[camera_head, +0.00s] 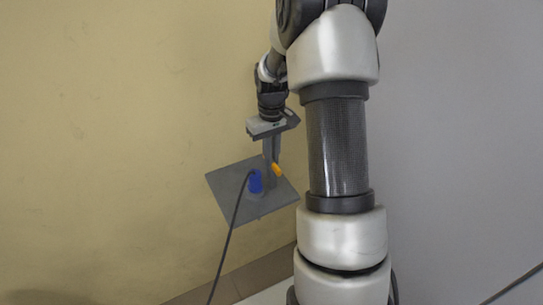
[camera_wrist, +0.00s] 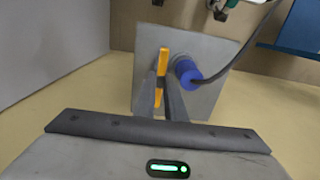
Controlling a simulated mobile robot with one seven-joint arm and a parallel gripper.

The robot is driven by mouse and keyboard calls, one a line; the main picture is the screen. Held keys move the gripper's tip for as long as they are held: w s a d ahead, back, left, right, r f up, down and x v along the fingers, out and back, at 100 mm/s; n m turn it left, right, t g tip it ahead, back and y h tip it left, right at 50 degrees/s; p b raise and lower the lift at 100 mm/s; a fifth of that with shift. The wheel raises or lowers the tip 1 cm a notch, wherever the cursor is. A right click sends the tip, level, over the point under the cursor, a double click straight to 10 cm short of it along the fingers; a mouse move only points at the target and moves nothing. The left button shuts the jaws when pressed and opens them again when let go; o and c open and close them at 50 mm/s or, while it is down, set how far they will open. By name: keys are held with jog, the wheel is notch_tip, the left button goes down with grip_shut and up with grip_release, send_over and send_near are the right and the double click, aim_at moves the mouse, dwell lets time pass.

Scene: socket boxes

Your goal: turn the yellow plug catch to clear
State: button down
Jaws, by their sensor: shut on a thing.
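The yellow plug catch (camera_wrist: 163,60) is a narrow bar on a grey plate (camera_wrist: 205,48). In the wrist view it stands lengthwise up the picture, beside the blue plug (camera_wrist: 187,71) on its right, and does not visibly overlap it. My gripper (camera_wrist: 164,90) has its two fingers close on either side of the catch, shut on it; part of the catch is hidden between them. In the head view the yellow catch (camera_head: 277,169) shows beside my gripper (camera_head: 271,160), with the blue plug (camera_head: 255,182) just left of it on the plate.
A dark cable (camera_head: 233,222) runs from the blue plug down the picture. In the wrist view it curves up to the right. A blue surface (camera_wrist: 300,30) shows at the upper right there. The plate is close to a beige wall (camera_head: 120,120).

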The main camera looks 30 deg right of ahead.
jog(key=c, duration=1.8)
grip_release()
jog(key=shift+r, duration=0.1)
notch_tip(320, 180, up, 17)
jog(key=shift+r+p, duration=0.15)
jog(key=shift+p, duration=0.75)
